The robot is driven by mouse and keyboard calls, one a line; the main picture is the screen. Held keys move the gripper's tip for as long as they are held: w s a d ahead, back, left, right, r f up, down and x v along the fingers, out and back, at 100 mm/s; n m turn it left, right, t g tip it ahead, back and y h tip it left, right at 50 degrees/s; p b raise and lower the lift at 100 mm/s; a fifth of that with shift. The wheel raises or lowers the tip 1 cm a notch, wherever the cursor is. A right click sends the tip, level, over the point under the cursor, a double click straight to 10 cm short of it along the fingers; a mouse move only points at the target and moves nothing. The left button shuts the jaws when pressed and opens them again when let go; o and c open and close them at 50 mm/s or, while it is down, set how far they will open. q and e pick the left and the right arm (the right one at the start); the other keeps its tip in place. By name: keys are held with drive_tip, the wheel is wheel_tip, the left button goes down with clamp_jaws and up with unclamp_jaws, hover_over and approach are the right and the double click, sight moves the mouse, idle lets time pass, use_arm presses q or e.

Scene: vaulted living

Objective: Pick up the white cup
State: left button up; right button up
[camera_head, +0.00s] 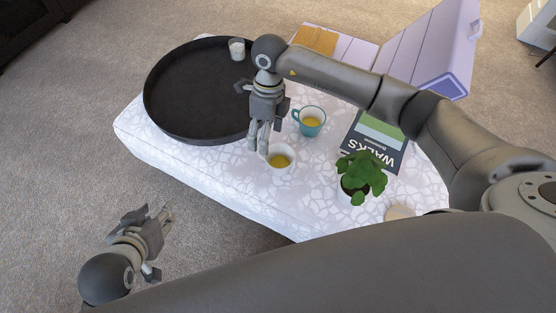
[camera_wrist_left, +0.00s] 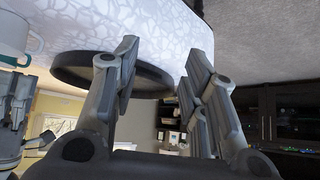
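The white cup (camera_head: 281,158) stands upright on the terrazzo-patterned table (camera_head: 200,163), with yellowish liquid inside. My right gripper (camera_head: 258,148) points down at the cup's left side, its fingertips close against the rim. Whether they hold the cup is unclear. My left gripper (camera_head: 162,218) is low at the left, away from the table and the cup. In the left wrist view its fingers (camera_wrist_left: 160,75) are spread apart with nothing between them. A pale, teal-edged cup part shows at that view's upper left, near my other gripper (camera_wrist_left: 14,105).
A teal cup (camera_head: 309,121) stands just behind and right of the white cup. A large round black tray (camera_head: 190,95) holds a small glass (camera_head: 237,50). A potted plant (camera_head: 360,177), a book (camera_head: 375,140) and a lilac box (camera_head: 432,48) occupy the right side.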

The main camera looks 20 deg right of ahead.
sight(274, 159)
drive_tip(key=shift+s+a+f, duration=0.1)
drive_tip(key=shift+a+f, duration=0.05)
drive_tip(key=shift+f, duration=0.45)
drive_tip(key=shift+s+a+f, duration=0.1)
drive_tip(key=shift+f, duration=0.5)
drive_tip(key=f, duration=0.1)
drive_tip(key=f+b, duration=0.1)
drive_tip(key=f, duration=0.1)
drive_tip(key=a+f, duration=0.1)
drive_tip(key=shift+s+f+b, duration=0.15)
drive_tip(key=shift+s+b, duration=0.1)
drive_tip(key=shift+b, duration=0.1)
use_arm(q)
drive_tip(key=w+d+r+t+h, duration=0.1)
drive_tip(key=w+d+r+t, duration=0.1)
drive_tip(key=w+r+t, duration=0.3)
drive_tip(key=shift+w+d+r+h, duration=0.3)
drive_tip(key=shift+w+d+r, duration=0.05)
drive_tip(key=shift+w+r, duration=0.4)
use_arm(e)
drive_tip(key=shift+d, duration=0.1)
clamp_jaws()
